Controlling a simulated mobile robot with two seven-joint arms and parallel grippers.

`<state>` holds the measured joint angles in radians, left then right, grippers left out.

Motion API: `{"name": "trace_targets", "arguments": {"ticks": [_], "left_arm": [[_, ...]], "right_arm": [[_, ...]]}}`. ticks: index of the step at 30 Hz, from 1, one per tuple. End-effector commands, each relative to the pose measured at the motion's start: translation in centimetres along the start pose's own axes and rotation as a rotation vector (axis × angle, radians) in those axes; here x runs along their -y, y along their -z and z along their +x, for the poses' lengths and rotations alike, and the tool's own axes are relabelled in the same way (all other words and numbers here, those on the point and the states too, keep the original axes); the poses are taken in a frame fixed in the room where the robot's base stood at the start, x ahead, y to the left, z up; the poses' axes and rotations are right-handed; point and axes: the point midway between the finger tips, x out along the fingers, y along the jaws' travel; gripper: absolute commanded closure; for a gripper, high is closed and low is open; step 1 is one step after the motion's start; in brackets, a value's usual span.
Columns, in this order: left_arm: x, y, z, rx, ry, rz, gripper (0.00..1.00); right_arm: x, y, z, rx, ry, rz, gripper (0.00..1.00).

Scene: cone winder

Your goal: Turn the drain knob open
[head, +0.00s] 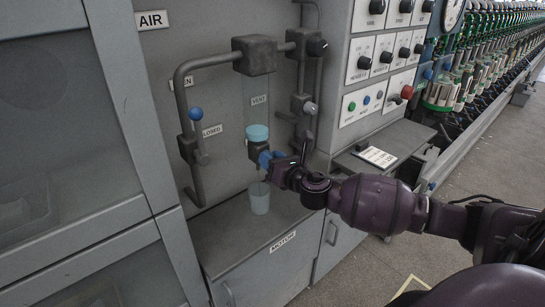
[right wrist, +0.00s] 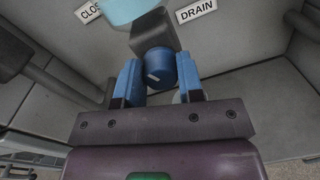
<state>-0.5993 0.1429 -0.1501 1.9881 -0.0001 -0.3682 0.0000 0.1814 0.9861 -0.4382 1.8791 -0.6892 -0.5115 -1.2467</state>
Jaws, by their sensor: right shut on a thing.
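The drain knob (right wrist: 158,66) is a round blue knob with a short white mark, on a dark valve block (right wrist: 153,34) next to the DRAIN label (right wrist: 195,11). My right gripper (right wrist: 160,88) has its two blue fingers on either side of the knob and is shut on it. In the head view my right gripper (head: 273,160) reaches in from the right to the valve block (head: 258,146) under a light-blue-topped part (head: 257,133); the knob is mostly hidden there by the fingers. My left gripper is not in view.
A pale translucent cup (head: 260,198) stands on the grey ledge (head: 225,238) below the valve. Grey pipes and a blue-tipped lever (head: 196,114) are to the left. A control panel (head: 364,58) with black knobs stands to the right.

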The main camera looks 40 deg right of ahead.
Motion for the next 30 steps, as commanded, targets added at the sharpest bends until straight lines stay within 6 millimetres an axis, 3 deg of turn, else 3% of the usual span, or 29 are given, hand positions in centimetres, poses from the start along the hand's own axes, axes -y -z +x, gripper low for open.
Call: {"name": "trace_targets", "arguments": {"ticks": [12, 30], "left_arm": [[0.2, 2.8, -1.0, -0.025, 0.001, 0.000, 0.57], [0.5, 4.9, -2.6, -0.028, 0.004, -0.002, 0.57]], "right_arm": [[0.1, -0.2, 0.0, -0.015, 0.000, 0.400, 0.89], [0.3, 0.0, 0.0, -0.038, -0.003, 0.938, 0.89]]}}
